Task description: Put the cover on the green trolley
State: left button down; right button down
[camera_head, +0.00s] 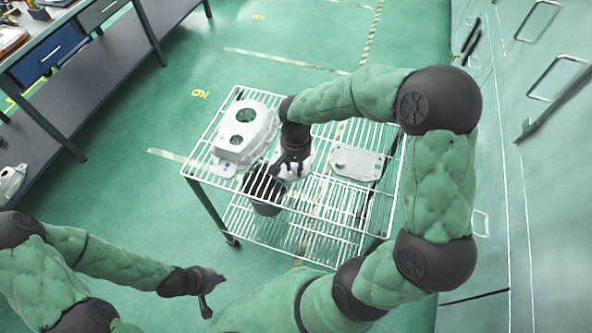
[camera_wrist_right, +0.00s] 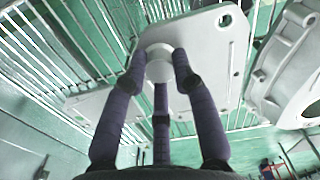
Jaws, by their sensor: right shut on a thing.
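The green trolley (camera_head: 325,203) has two white wire shelves and stands in the middle of the head view. My right gripper (camera_head: 290,169) is over its top shelf, shut on a pale casting, taken as the cover (camera_head: 302,171), mostly hidden there by the gripper. In the right wrist view the dark fingers of the right gripper (camera_wrist_right: 163,80) close around a round boss on the flat plate of the cover (camera_wrist_right: 215,45). I cannot tell whether it touches the shelf. My left gripper (camera_head: 205,297) hangs apart at lower left, with no object visible in it; its finger opening is unclear.
A white housing (camera_head: 247,132) sits on the shelf's left side and also shows in the wrist view (camera_wrist_right: 292,65). Another flat casting (camera_head: 357,163) lies on the right. A dark bin (camera_head: 264,190) shows beneath the top wires. A workbench stands left, pale cabinets right.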

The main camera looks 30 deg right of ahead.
jog(key=shift+w+d+f, duration=0.2)
jog(key=shift+w+f, duration=0.1)
jog(key=shift+f, duration=0.1)
jog(key=shift+w+d+f+b, duration=0.15)
jog(key=shift+f+b, duration=0.35)
jog(key=shift+f, duration=1.1)
jog(key=shift+f, duration=0.1)
jog(key=c, duration=1)
grip_release()
jog(key=shift+r, duration=0.25)
notch_tip(320, 180, up, 12)
jog(key=p, duration=0.3)
jog(key=shift+f, duration=0.15)
